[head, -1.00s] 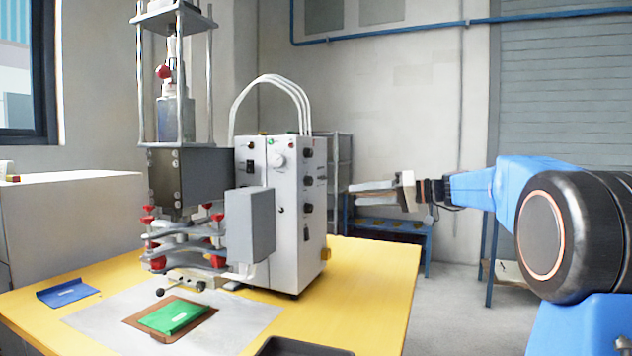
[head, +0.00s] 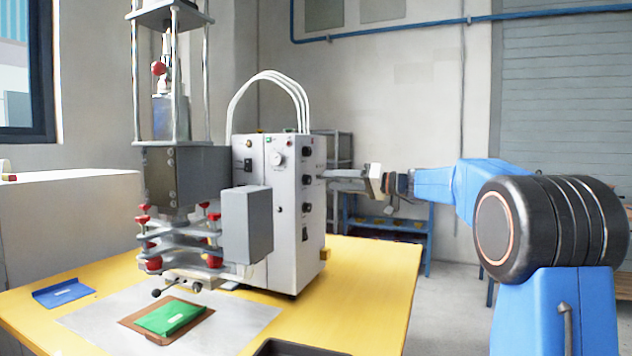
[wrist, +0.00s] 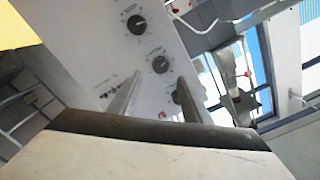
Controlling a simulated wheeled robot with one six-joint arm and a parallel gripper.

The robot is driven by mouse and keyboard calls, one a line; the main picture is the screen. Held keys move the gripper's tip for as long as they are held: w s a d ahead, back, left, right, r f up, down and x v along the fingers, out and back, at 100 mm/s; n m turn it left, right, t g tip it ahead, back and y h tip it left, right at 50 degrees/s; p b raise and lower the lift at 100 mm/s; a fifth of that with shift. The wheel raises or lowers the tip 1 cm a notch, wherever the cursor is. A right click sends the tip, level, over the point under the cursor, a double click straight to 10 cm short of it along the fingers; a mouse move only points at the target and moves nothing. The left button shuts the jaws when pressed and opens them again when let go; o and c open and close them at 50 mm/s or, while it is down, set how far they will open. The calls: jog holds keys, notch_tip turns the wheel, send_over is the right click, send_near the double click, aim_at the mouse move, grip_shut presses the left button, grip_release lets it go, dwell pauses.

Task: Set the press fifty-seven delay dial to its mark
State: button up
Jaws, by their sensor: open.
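The press control box (head: 285,220) is pale and carries a column of dark round dials on its right face. The middle dial (head: 307,179) is level with my gripper (head: 328,175), whose fingertips are close to that face. In the wrist view my gripper (wrist: 161,79) is open, and a dark dial (wrist: 160,64) lies between and just beyond the fingertips. Another dial (wrist: 136,24) is farther up, and a third dark knob (wrist: 179,96) is partly hidden by the right finger. Labels are too small to read, so I cannot tell which is the delay dial. Contact is not clear.
A grey box (head: 248,225) stands in front of the control box. The yellow table (head: 375,270) holds a green piece (head: 170,317), a blue piece (head: 64,293) and a dark tray (head: 300,348). A blue-framed shelf (head: 385,228) is behind my arm. Space right of the table is clear.

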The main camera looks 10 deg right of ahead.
aim_at(310, 179)
jog(key=x, duration=0.7)
jog(key=c, duration=1)
jog(key=shift+c, duration=0.2)
